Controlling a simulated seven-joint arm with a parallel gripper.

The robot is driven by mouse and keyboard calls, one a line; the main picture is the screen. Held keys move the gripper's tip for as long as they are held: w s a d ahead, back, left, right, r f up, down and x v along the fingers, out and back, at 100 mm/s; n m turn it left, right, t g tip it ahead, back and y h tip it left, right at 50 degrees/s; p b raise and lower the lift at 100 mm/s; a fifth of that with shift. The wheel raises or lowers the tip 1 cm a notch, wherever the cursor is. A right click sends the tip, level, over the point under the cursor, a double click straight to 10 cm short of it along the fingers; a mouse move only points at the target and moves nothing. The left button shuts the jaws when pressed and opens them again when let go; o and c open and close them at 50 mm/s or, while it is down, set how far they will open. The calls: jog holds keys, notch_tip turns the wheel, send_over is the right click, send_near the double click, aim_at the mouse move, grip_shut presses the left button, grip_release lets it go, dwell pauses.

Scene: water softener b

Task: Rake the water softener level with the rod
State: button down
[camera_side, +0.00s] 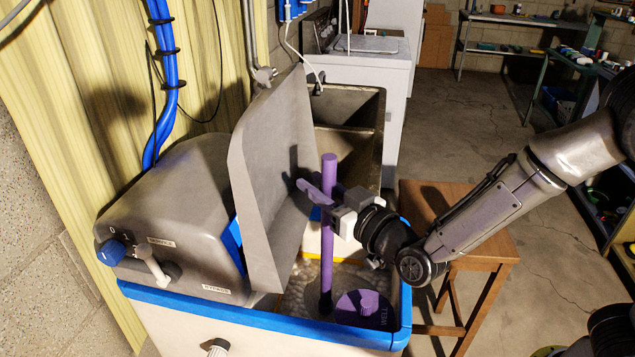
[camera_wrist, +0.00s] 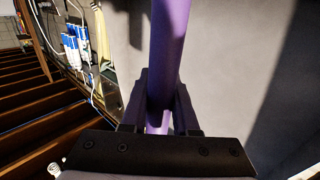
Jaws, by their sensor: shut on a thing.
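The purple rod (camera_side: 328,245) stands upright inside the open tank of the water softener (camera_side: 190,235). My gripper (camera_side: 325,205) is shut on the rod at its upper half, with a stretch of rod above the fingers. The rod also shows between the fingers (camera_wrist: 160,110) in the wrist view (camera_wrist: 168,40). The rod's lower end reaches down to the pale, lumpy softener material (camera_side: 298,285) in the tank. A purple round well cap (camera_side: 363,307) sits to the right of the rod. The material's far side is partly hidden behind the lid and rod.
The grey lid (camera_side: 268,180) stands raised along the tank's left side, close to my gripper. The tank has a blue rim (camera_side: 270,322). A wooden stool (camera_side: 475,235) stands right of the tank, and a stone sink (camera_side: 345,140) is behind it.

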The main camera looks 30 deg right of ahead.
jog(key=w+d, duration=0.1)
jog(key=d, duration=0.9)
jog(key=shift+w, duration=0.2)
dwell(0.4)
jog(key=s+a, duration=0.5)
jog(key=shift+s+a, duration=0.35)
jog(key=shift+a, duration=0.05)
dwell(0.4)
jog(key=w+d, duration=0.4)
jog(key=w, duration=0.4)
dwell(0.5)
jog(key=shift+w, duration=0.1)
